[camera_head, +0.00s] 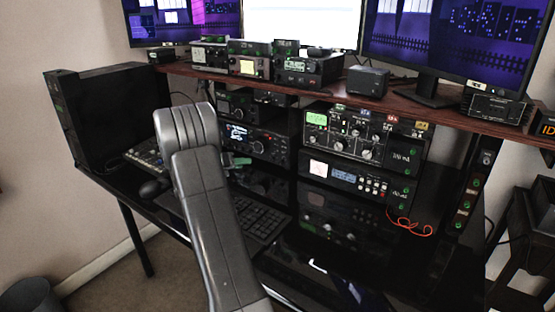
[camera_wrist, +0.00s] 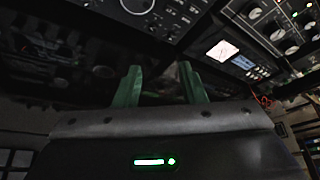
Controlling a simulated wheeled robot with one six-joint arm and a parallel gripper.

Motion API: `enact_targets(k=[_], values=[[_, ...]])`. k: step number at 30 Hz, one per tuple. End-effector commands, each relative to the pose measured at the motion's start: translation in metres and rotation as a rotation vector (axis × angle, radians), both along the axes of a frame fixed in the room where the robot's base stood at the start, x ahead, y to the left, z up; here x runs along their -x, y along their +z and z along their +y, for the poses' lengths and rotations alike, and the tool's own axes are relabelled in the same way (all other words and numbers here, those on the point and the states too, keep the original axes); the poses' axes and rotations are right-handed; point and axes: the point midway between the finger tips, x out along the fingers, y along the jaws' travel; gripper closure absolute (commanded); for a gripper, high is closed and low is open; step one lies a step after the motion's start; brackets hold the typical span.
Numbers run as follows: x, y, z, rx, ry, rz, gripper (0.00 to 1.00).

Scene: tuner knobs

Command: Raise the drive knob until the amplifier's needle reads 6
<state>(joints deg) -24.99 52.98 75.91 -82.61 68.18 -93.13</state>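The right-hand stack has an upper unit (camera_head: 345,134) with a green lit meter and several round knobs. Below it is a unit with a pale lit meter (camera_head: 319,168) and a small blue display. In the wrist view this pale meter (camera_wrist: 222,50) shows at upper right, with knobs (camera_wrist: 277,35) above and right of it. I cannot tell which knob is the drive knob, and the needle reading is too small to read. My gripper (camera_wrist: 161,85) has its two green fingers apart with nothing between them. In the head view my gripper (camera_head: 238,160) is left of the stack, touching no knob that I can see.
A left-hand radio (camera_head: 255,140) with a large dial stands behind my gripper. A keyboard (camera_head: 258,222) lies on the glossy black desk. The wooden shelf (camera_head: 400,97) above carries small radios and monitors. A red cable (camera_head: 410,225) hangs at the right.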

Motion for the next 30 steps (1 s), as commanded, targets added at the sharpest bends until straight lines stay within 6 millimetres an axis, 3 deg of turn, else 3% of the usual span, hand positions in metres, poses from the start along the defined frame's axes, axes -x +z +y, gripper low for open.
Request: enact_targets(k=[3, 7, 21, 30], values=[[-0.008, -0.005, 0.011, 0.047, 0.035, 0.015, 0.63], [-0.015, -0.008, 0.005, 0.056, 0.039, 0.018, 0.63], [-0.070, -0.037, -0.064, 0.053, 0.035, 0.018, 0.63], [-0.090, -0.045, -0.088, 0.052, 0.038, 0.017, 0.63]])
